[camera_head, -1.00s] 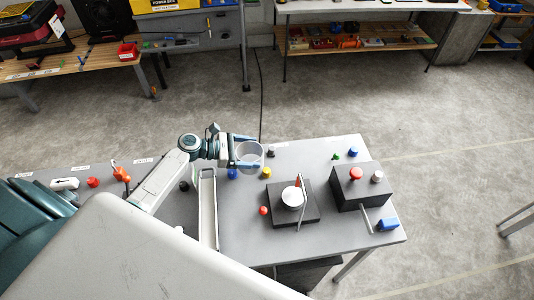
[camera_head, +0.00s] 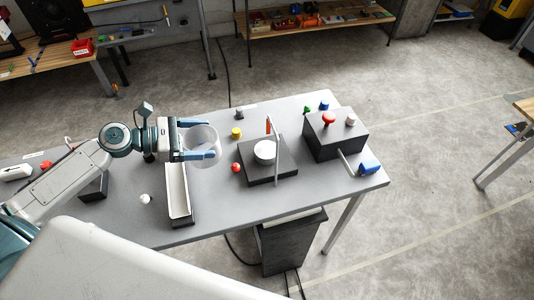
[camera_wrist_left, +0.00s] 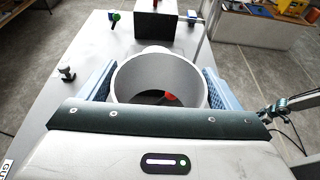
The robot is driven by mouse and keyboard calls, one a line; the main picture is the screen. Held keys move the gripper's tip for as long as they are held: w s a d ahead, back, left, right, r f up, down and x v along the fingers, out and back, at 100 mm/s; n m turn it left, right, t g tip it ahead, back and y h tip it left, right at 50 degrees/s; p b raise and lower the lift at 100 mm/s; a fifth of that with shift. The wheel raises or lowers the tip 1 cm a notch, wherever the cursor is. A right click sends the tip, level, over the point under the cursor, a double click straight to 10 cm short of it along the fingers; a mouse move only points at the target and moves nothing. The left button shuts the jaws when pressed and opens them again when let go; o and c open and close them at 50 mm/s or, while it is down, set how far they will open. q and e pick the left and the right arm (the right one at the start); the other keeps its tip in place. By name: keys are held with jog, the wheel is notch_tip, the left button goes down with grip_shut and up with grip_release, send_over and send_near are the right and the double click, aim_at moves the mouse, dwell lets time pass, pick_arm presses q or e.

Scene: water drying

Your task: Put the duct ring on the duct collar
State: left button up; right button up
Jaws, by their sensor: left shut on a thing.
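The duct ring (camera_head: 201,149) is a light grey open cylinder held above the table. My left gripper (camera_head: 207,138) is shut on it, with a blue finger on each side. In the left wrist view the ring (camera_wrist_left: 155,72) sits between both fingers, its opening facing the camera. My right gripper is not in view.
A dark box (camera_head: 345,142) with a red knob stands right of the plate, a blue piece (camera_head: 370,167) beside it. A long white tray (camera_head: 178,190) lies left. A red ball (camera_head: 236,167) and yellow piece (camera_head: 236,132) lie near the plate.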

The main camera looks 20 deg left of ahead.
pick_arm(q)
jog(key=p, duration=0.5)
send_over(266, 150)
notch_tip(266, 150, down, 3)
jog(key=shift+w+d+r+p, duration=0.1)
jog(key=shift+d+r+p, duration=0.05)
jog(key=shift+p, duration=0.15)
notch_tip(266, 150, down, 4)
jog(key=shift+r+p, duration=0.2)
jog(key=shift+p, duration=0.2)
jog(key=shift+f, duration=0.35)
jog(key=shift+f, duration=0.1)
